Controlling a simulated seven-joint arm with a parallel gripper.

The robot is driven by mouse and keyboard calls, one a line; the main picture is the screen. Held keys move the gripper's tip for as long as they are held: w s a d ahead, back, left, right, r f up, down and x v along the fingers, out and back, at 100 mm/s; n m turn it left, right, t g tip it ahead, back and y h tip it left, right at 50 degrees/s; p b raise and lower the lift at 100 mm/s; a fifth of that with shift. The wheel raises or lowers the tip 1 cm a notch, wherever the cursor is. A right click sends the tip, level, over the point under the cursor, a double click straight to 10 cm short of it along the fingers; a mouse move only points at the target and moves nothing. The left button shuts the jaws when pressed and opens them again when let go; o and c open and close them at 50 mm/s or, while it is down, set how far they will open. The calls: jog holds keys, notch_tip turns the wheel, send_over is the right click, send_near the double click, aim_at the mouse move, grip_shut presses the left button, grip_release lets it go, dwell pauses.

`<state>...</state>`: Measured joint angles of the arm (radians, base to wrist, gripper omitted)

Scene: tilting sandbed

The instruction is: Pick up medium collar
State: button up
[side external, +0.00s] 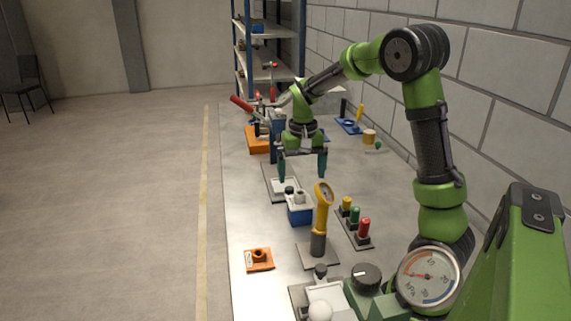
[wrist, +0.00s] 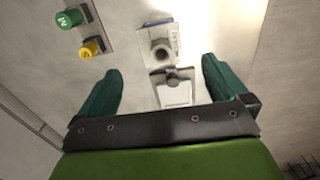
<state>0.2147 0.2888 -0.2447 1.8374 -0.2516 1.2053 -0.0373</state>
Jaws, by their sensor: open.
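A green cylinder (side external: 355,214) stands between a yellow one (side external: 346,203) and a red one (side external: 364,226) on a dark strip. My gripper (side external: 302,168) is open and empty, pointing down above the table.
An orange plate with a ring (side external: 258,260) lies at the near left. A red-handled clamp (side external: 262,122) stands behind my gripper. The table's left part (side external: 235,190) is bare.

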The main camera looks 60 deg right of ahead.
aim_at(300, 194)
jog(key=f, duration=0.7)
jog(key=shift+w+d+f, duration=0.1)
jog(key=shift+w+f, duration=0.1)
jog(key=shift+f, duration=0.15)
